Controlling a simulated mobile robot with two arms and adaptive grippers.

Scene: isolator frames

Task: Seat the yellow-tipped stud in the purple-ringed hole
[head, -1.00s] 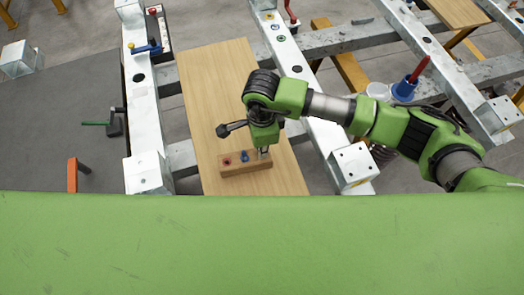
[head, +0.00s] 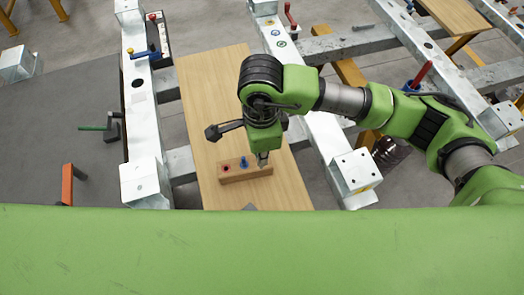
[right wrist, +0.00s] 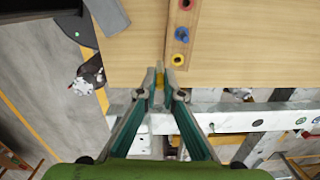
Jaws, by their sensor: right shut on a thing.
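My right gripper (head: 262,160) is at the right end of a wooden block (head: 232,175). In the right wrist view its fingers (right wrist: 159,82) are shut on the yellow-tipped stud (right wrist: 159,79), mostly hidden between them. The block (right wrist: 184,18) holds a red piece (head: 226,168) and a blue stud (head: 244,162). Small ringed holes (head: 275,33) run along a pale metal beam; I cannot make out which is purple.
The block sits on a wooden board (head: 205,85) laid across metal beams (head: 322,133). A blue-and-yellow clamp (head: 146,54) and a red-handled tool (head: 291,17) stand up from the frame. A green surface (head: 260,250) fills the front. The board's far part is clear.

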